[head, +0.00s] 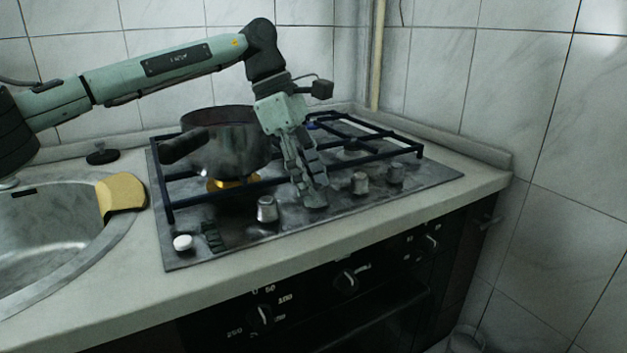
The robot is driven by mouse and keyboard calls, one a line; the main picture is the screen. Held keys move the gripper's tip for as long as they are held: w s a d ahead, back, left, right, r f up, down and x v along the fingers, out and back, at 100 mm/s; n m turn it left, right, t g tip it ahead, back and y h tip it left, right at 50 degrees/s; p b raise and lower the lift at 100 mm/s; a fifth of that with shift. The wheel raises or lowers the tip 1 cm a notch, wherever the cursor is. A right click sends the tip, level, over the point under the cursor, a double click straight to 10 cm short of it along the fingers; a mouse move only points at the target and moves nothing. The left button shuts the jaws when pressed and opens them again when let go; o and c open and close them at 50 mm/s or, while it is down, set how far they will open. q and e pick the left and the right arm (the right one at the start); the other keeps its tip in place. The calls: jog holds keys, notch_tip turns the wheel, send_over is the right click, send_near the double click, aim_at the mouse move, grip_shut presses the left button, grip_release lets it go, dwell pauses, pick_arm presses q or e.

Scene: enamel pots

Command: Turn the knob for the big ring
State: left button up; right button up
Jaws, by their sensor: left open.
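The hob (350,222) is a grey metal plate with black pan grates. Several metal knobs stand along its front, including a left one (267,209), one further right (360,183) and a rightmost one (396,172). My left gripper (309,192) is open, pointing down at the front knob row between the left knob and the one further right. Its fingers cover that spot, so I cannot tell whether it touches a knob there. A brass-coloured burner (232,184) shows under a dark pot (235,150); which ring is the big one is unclear. My right gripper is out of view.
The pot's handle (183,146) points left. A white knob or button (182,243) and a small dark green object (213,238) are at the hob's left front. A yellow sponge (121,194) lies by the sink (50,240). Oven knobs (346,281) are below the counter edge.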

pick_arm(q)
jog(key=shift+f, duration=0.15)
grip_shut()
